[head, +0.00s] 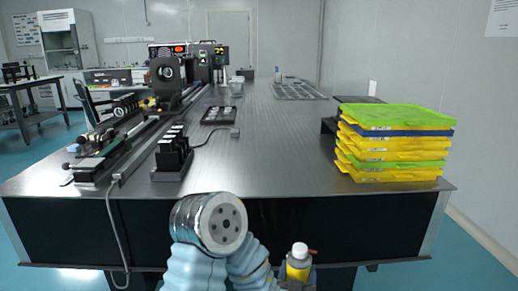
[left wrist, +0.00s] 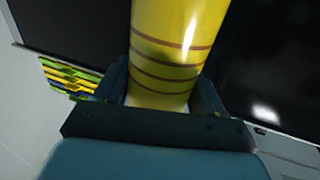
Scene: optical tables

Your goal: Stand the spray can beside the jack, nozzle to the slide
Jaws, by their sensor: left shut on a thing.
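The spray can (head: 298,268) is yellow with a white cap and stands roughly upright at the bottom of the head view, in front of the table's near edge. My left gripper (head: 297,284) is shut around it. In the left wrist view, the can (left wrist: 172,50) is a yellow cylinder with dark bands between the jaws of the gripper (left wrist: 163,92); its ends are out of that view. A long dark slide rail (head: 137,150) runs along the table's left side. I cannot clearly identify the jack; a black object (head: 352,101) is partly hidden behind trays. My right gripper is not in view.
The metal optical table (head: 270,155) has clear room in its middle and front. Stacked yellow, green and blue trays (head: 393,143) stand at the right edge. A black block holder (head: 173,158) and a small dark tray (head: 219,113) with a cable are left of centre.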

